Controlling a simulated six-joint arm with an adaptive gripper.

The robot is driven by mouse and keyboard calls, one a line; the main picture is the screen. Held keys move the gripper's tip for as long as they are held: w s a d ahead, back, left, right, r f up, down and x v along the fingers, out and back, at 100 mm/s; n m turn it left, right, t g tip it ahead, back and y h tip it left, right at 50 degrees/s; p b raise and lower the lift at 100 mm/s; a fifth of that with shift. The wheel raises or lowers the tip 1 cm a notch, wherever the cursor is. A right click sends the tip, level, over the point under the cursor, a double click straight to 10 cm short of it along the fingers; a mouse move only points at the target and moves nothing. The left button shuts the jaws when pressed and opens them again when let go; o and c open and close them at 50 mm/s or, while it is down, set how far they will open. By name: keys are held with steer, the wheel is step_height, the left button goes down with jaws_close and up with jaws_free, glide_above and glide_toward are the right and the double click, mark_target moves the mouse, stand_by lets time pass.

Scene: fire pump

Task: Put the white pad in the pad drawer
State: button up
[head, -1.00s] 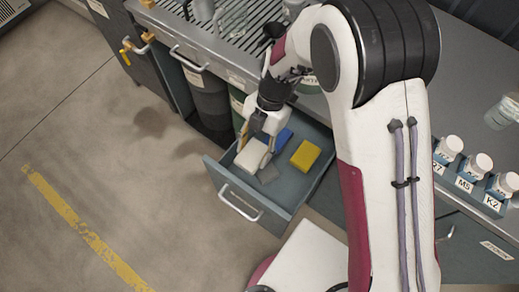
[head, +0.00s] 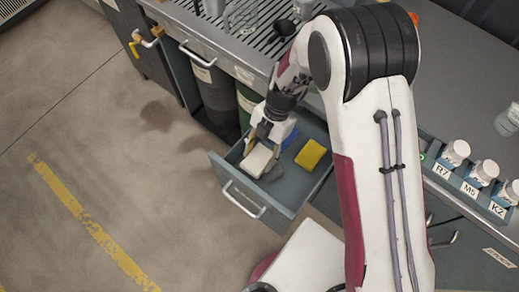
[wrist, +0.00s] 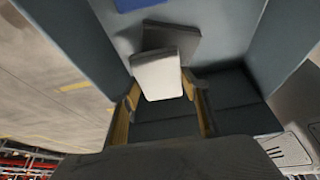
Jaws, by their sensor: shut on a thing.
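The white pad (head: 257,159) is held by my gripper (head: 262,142) inside the open pad drawer (head: 225,168), near its front left side. In the wrist view the white pad (wrist: 158,76) sits between the two finger tips (wrist: 160,92), and my gripper is shut on it. The pad is over or against a grey pad (wrist: 178,42) lying on the drawer floor; whether it touches the floor I cannot tell. The grey pad also shows beside it in the head view (head: 273,173).
A yellow pad (head: 310,154) lies at the right in the drawer. A blue pad (head: 290,139) shows partly behind my gripper; its edge is in the wrist view (wrist: 138,4). Bins (head: 213,92) stand under the bench to the left. White-capped bottles (head: 456,152) stand in a rack at right.

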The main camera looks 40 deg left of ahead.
mark_target(266, 150)
steer(key=shift+f, duration=0.75)
steer(key=shift+f, duration=0.5)
steer(key=o, duration=0.9)
steer(key=shift+r, duration=0.15)
steer(key=shift+r, duration=0.45)
steer(key=v, duration=0.7)
steer(key=shift+w+r, duration=0.1)
steer(key=shift+r, duration=0.1)
